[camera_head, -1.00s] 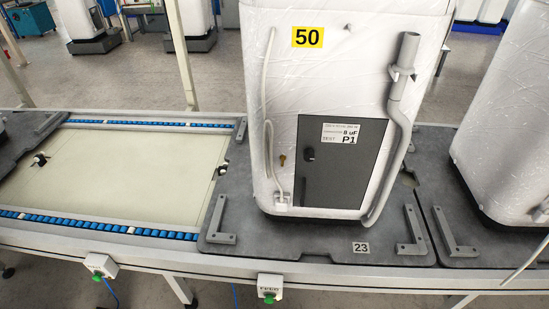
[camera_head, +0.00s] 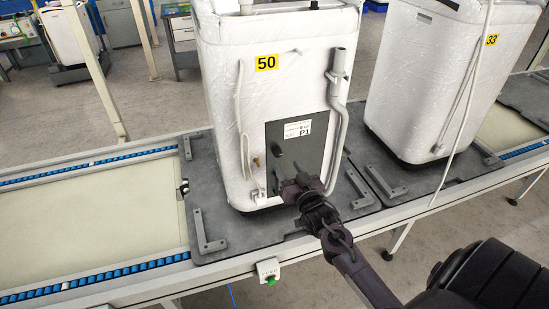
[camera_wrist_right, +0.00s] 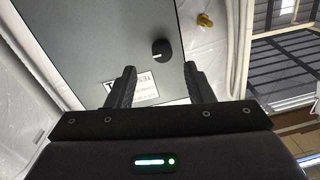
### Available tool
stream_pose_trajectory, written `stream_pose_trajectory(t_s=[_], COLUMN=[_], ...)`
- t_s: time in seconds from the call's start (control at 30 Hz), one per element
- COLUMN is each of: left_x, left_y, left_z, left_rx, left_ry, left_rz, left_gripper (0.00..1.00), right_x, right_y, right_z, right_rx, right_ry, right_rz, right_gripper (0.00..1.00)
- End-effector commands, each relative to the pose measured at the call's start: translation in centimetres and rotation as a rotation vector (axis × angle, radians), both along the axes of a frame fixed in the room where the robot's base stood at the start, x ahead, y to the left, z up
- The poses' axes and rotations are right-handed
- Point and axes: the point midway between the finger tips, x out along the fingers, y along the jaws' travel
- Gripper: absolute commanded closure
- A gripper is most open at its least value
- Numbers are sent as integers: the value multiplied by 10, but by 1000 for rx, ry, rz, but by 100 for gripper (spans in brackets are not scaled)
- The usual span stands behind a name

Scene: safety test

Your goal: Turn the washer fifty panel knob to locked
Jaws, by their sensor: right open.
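The washer (camera_head: 225,90) with the yellow 50 label (camera_head: 266,63) stands upright, wrapped in clear film. Its dark grey panel (camera_head: 315,150) has a P1 label and a black round knob (camera_head: 278,152). In the wrist view the knob (camera_wrist_right: 160,50) shows a white mark pointing left, beyond and between my fingertips. My right gripper (camera_head: 289,175) is in front of the lower part of the panel, below the knob. It also shows in the wrist view (camera_wrist_right: 160,72), open and empty, apart from the knob. My left gripper is not in view.
A brass-coloured fitting (camera_wrist_right: 204,20) sits beside the panel. A grey drain hose (camera_head: 340,110) runs down the washer's right side. The washer stands on a dark pallet (camera_head: 230,232) with angled brackets. Washer 33 (camera_head: 415,80) stands to the right. The conveyor at left is clear.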

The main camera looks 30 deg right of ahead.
Motion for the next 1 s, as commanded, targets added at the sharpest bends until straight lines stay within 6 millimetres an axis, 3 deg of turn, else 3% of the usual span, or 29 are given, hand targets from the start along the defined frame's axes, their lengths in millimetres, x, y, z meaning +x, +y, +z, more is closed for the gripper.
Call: stream_pose_trajectory(t_s=[0.1, 0.3, 0.7, 1.0], left_x=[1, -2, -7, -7], left_y=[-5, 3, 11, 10], left_z=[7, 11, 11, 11], left_rx=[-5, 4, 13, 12], left_ry=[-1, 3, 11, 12], left_rz=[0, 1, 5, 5], left_gripper=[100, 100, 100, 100], right_x=[21, 45, 52, 52], right_y=[-3, -7, -8, -8], right_z=[3, 1, -1, -1], right_rx=[0, 0, -1, -1], right_ry=[-2, 1, 2, 2], right_rz=[2, 1, 2, 2], right_gripper=[53, 53, 53, 92])
